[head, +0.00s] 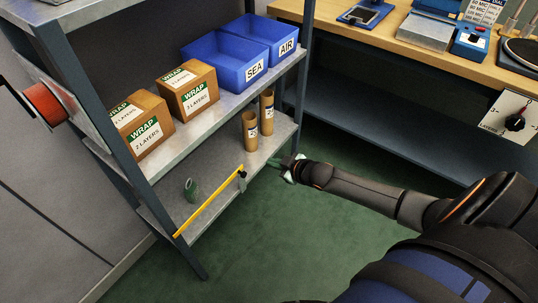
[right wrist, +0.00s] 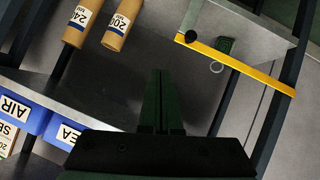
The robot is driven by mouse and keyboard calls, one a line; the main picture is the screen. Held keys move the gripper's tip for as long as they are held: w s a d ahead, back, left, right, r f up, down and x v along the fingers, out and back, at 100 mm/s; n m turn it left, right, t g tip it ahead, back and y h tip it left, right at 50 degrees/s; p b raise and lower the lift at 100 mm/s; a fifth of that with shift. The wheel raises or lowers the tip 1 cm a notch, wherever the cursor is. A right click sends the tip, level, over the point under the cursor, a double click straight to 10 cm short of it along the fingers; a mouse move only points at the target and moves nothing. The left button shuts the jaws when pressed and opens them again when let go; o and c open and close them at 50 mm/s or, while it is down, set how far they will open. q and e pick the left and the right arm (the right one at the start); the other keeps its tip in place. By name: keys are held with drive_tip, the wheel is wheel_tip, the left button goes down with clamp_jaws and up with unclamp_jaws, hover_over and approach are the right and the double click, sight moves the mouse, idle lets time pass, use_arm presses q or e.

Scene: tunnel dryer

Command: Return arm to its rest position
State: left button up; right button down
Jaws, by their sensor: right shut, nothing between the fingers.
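My right arm comes in from the right in the head view, reaching across to the front of a metal shelf rack (head: 213,193). My right gripper (head: 278,163) is at its end, low, near the right part of the lower shelf's front edge. In the right wrist view its fingers (right wrist: 162,75) are together with nothing between them. I cannot tell whether it touches the shelf. My left gripper is not in view.
Above are WRAP boxes (head: 187,90) and blue SEA and AIR bins (head: 217,71). A wooden bench (head: 400,48) stands right. Green floor (head: 270,240) is clear in front.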

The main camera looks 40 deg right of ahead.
use_arm(q)
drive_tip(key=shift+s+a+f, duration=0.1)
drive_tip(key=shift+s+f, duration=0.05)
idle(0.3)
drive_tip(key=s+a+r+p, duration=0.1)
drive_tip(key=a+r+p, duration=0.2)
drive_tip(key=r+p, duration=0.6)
drive_tip(key=p, duration=0.2)
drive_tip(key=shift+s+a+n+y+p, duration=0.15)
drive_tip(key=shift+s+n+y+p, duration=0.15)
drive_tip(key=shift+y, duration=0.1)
use_arm(e)
drive_tip(key=s+a+r+m+g, duration=0.1)
drive_tip(key=s+a+r+m, duration=0.1)
drive_tip(key=s+a, duration=0.6)
drive_tip(key=s+a+r+m+g+y, duration=0.1)
drive_tip(key=s+a+r+m, duration=0.1)
drive_tip(key=s+a+r, duration=0.3)
drive_tip(key=s+a, duration=0.4)
drive_tip(key=s, duration=0.5)
drive_tip(key=shift+s+a+r, duration=0.15)
drive_tip(key=shift+s+a, duration=0.05)
